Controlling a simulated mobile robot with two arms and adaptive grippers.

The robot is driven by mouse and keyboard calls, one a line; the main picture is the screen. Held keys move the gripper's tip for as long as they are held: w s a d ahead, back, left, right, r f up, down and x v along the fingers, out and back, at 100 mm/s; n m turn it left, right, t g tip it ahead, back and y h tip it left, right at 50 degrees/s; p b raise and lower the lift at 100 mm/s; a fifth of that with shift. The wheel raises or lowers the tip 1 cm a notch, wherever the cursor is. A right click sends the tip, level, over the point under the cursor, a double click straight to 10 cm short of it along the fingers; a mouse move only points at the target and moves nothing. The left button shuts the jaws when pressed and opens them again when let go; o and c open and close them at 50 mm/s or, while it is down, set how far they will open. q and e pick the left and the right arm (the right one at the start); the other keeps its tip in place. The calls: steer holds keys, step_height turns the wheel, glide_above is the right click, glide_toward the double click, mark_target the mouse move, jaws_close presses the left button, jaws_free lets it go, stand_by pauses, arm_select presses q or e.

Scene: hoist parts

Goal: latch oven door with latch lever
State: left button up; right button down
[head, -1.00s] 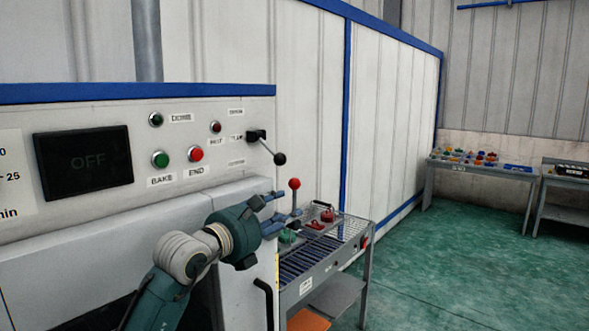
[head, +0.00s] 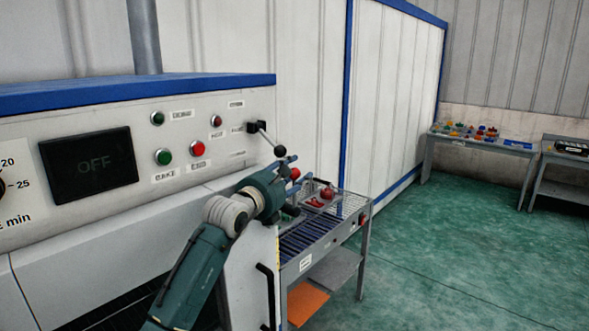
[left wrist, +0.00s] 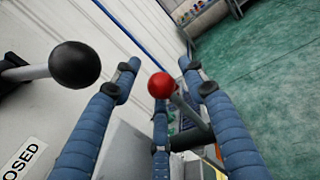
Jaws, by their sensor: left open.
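A lever with a red ball knob (head: 295,173) stands at the oven's right end, beside my left gripper's fingers. In the left wrist view the red knob (left wrist: 160,85) appears between the spread blue fingers; I cannot tell whether they touch it. My left gripper (head: 287,174) is open; in the left wrist view its fingers (left wrist: 160,75) are apart. A second lever with a black knob (head: 280,150) sits on the panel just above the gripper. The white oven door (head: 248,292) has a black handle (head: 268,295); my left arm hides part of it. My right gripper is not in view.
The oven control panel (head: 100,120) has a screen reading OFF and several buttons. A roller cart (head: 330,240) with red parts stands right of the oven. Tables (head: 480,145) with small parts stand far right. The green floor between is clear.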

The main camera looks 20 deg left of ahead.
arm_select(q)
jaws_close()
stand_by(0.3)
steer(key=s+a+f+n+t+b, duration=0.2)
steer(key=s+t+b, duration=0.4)
steer(key=b, duration=1.6)
steer(key=shift+s+a+t, duration=0.15)
steer(key=shift+t, duration=0.35)
